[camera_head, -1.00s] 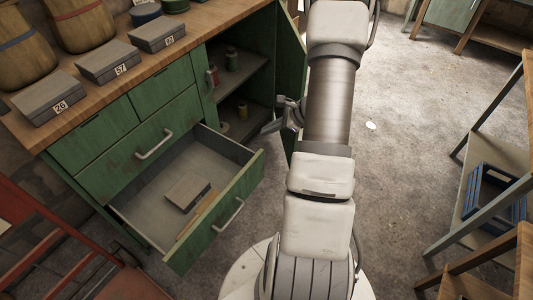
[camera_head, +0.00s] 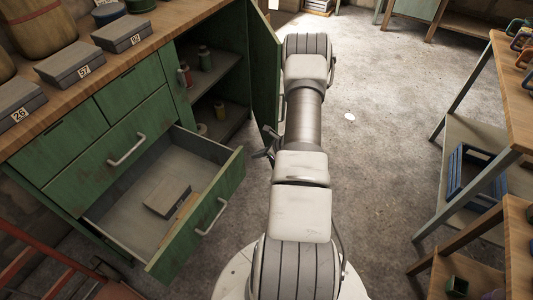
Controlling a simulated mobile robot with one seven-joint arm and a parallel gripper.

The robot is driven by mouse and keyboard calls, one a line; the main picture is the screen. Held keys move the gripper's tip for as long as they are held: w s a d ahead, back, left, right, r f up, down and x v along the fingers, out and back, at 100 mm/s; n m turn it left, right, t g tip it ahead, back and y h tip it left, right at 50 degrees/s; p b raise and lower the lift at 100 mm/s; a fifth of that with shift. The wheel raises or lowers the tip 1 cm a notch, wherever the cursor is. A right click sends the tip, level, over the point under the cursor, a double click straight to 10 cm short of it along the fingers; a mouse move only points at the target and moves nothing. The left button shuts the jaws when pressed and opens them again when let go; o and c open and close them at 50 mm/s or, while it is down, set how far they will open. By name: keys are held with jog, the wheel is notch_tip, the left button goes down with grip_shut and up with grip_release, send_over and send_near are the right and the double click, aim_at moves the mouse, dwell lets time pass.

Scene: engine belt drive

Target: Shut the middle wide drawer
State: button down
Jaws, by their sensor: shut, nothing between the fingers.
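A wide green drawer (camera_head: 196,224) stands pulled far out from the green cabinet, below a closed wide drawer (camera_head: 110,150). Its front has a light bar handle (camera_head: 212,217). A grey box (camera_head: 167,196) and a flat wooden strip lie inside the open drawer. My gripper (camera_head: 262,153) shows small and dark at the left side of my arm, partly hidden by it. It is shut and empty, just right of the drawer front's far corner in the picture. I cannot tell whether they touch.
The cabinet's right door (camera_head: 265,70) stands open beside my arm, showing shelves with spools (camera_head: 205,60). Numbered grey boxes (camera_head: 70,66) stand on the worktop. A red frame (camera_head: 45,262) is at lower left.

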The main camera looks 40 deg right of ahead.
aim_at(241, 152)
jog(key=shift+w+a+f, duration=0.1)
jog(key=shift+w+a, duration=0.15)
jog(key=shift+w, duration=0.5)
jog(key=shift+w+a+f, duration=0.1)
jog(key=shift+w+a, duration=0.2)
jog(key=shift+w, duration=0.4)
jog(key=shift+w+a+f, duration=0.1)
jog(key=shift+w+a, duration=0.15)
jog(key=shift+w, duration=0.5)
jog(key=shift+b, duration=0.3)
